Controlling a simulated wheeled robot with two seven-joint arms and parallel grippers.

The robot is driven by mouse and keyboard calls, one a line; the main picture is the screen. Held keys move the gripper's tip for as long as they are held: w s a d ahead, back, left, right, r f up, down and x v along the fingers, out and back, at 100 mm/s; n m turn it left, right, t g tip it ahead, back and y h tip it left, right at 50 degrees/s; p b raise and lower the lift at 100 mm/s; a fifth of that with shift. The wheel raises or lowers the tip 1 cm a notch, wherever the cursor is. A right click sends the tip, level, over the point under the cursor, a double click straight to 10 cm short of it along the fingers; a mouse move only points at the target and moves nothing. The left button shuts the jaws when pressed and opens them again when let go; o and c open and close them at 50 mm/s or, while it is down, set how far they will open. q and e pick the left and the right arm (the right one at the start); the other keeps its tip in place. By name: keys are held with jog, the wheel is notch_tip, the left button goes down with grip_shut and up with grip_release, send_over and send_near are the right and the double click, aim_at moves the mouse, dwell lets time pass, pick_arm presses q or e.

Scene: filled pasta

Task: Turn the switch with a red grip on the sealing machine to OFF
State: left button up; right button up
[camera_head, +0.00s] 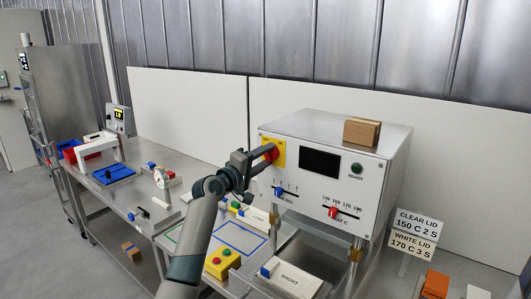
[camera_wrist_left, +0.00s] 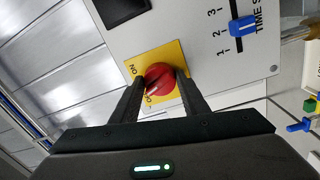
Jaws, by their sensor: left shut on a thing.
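The sealing machine (camera_head: 320,180) is a white box with a metal top, standing on the bench. Its switch has a round red grip (camera_wrist_left: 158,77) on a yellow plate (camera_wrist_left: 176,53), at the front panel's upper left in the head view. My left gripper (camera_head: 266,156) is at the switch, and in the left wrist view its two fingers are closed on either side of the red grip. ON shows beside the grip; another label is partly covered. A pale mark shows on the grip, but its exact setting is hard to read. My right gripper is not in view.
The panel also holds a dark display (camera_head: 320,163), a green READY button (camera_head: 356,168), a blue time slider (camera_wrist_left: 243,27) and a red temperature slider (camera_head: 334,212). A cardboard box (camera_head: 362,131) sits on top. A yellow button box (camera_head: 222,263) stands on the bench below my arm.

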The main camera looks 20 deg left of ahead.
pick_arm(q)
jog(key=n, duration=0.4)
jog(key=shift+p, duration=0.3)
jog(key=shift+n, duration=0.6)
jog(key=o, duration=1)
jog(key=shift+o, duration=0.2)
jog(key=shift+s, duration=0.15)
jog(key=shift+s+a+f+b, duration=0.15)
jog(key=shift+s+a+b, duration=0.15)
jog(key=shift+s, duration=0.2)
jog(key=r+b+v, duration=0.1)
jog(key=b+v, duration=0.5)
jog(key=v, duration=1)
jog(key=shift+f, duration=0.5)
